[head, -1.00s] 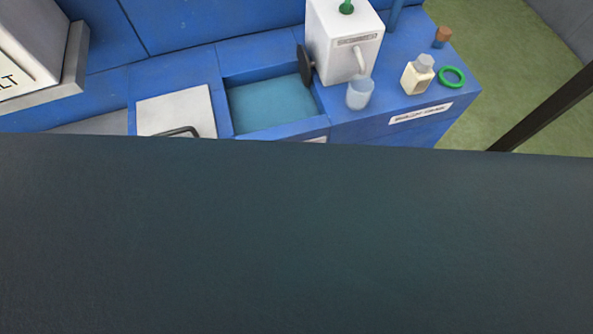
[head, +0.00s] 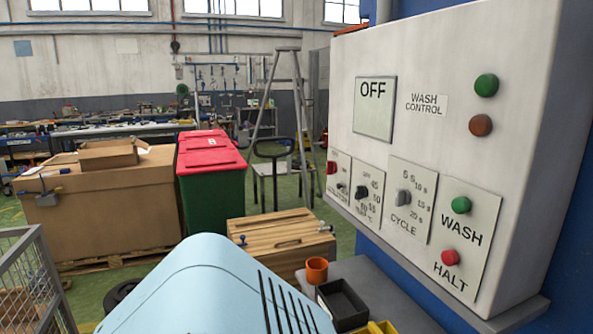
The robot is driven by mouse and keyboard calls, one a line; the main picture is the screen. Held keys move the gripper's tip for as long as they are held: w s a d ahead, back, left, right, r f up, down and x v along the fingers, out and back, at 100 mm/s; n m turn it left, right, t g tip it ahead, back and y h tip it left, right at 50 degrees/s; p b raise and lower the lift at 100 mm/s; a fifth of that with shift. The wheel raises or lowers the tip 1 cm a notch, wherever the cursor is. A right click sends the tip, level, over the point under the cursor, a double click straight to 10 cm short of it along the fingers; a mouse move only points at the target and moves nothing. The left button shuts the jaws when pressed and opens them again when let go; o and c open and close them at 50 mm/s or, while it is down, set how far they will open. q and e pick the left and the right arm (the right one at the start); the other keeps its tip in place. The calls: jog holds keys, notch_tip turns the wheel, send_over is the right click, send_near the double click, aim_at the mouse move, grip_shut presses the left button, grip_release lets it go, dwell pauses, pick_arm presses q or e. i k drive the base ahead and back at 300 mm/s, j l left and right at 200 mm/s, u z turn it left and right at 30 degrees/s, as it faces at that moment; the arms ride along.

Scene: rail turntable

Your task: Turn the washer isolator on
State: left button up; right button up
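The white wash control panel (head: 450,140) fills the right side of the head view, seen at an angle. Its display (head: 375,108) reads OFF. A small red knob (head: 331,167) sits on the leftmost plate at the panel's lower left. The lettering on that plate is too small to read, so I cannot tell for certain that this is the isolator. A black knob (head: 362,192) and the grey CYCLE knob (head: 403,198) follow to its right. The green WASH button (head: 461,205) is above the red HALT button (head: 450,257). Neither gripper is in view.
Below the panel, an orange cup (head: 317,270) and a black tray (head: 342,304) rest on a grey ledge. A wooden crate (head: 282,240) and red-lidded bin (head: 211,165) stand beyond.

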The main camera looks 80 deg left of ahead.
aim_at(332, 168)
jog(key=u, duration=0.45)
jog(key=k+l+u, duration=0.1)
jog(key=u, duration=0.8)
jog(key=k+u, duration=0.1)
jog(key=u, duration=0.85)
jog(key=i+z, duration=0.2)
jog(key=z, duration=0.15)
jog(key=i+j+z, duration=0.15)
jog(key=z, duration=0.2)
jog(key=i+j+z, duration=0.15)
jog(key=z, duration=0.15)
jog(key=i+j+z, duration=0.1)
jog(key=i+j, duration=0.3)
jog(key=i+j+z, duration=0.1)
jog(key=i+j, duration=0.25)
jog(key=j, duration=0.25)
jog(key=i+j, duration=0.35)
jog(key=j, duration=0.15)
jog(key=i+z, duration=0.05)
